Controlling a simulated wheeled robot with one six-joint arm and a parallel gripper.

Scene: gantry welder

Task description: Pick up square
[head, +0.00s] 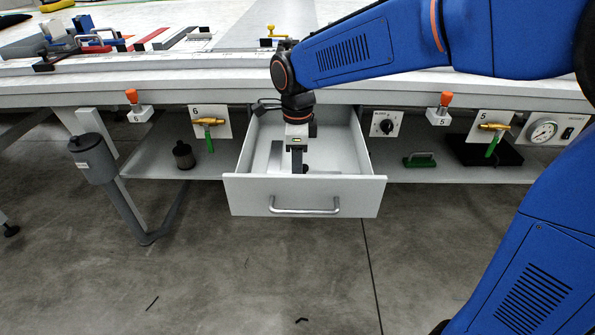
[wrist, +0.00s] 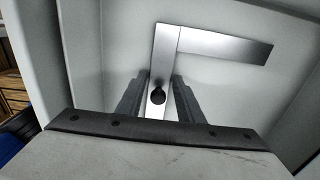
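The square (wrist: 225,46) is a flat, L-shaped silver metal piece lying on the floor of the open drawer (head: 300,190). In the head view it also shows partly (head: 274,156), beside my gripper (head: 299,168). My gripper points down into the drawer. In the wrist view its two dark fingers (wrist: 160,80) are apart, one on each side of one leg of the square. A small dark round spot shows on that leg between the fingers. Whether the fingers touch the square cannot be told.
The drawer's side walls stand close around my gripper, with its front panel and handle (head: 304,211) facing me. The workbench top (head: 180,85) is above and behind. A lower shelf (head: 150,160) runs on both sides. A grey cylinder (head: 92,158) hangs by the left leg.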

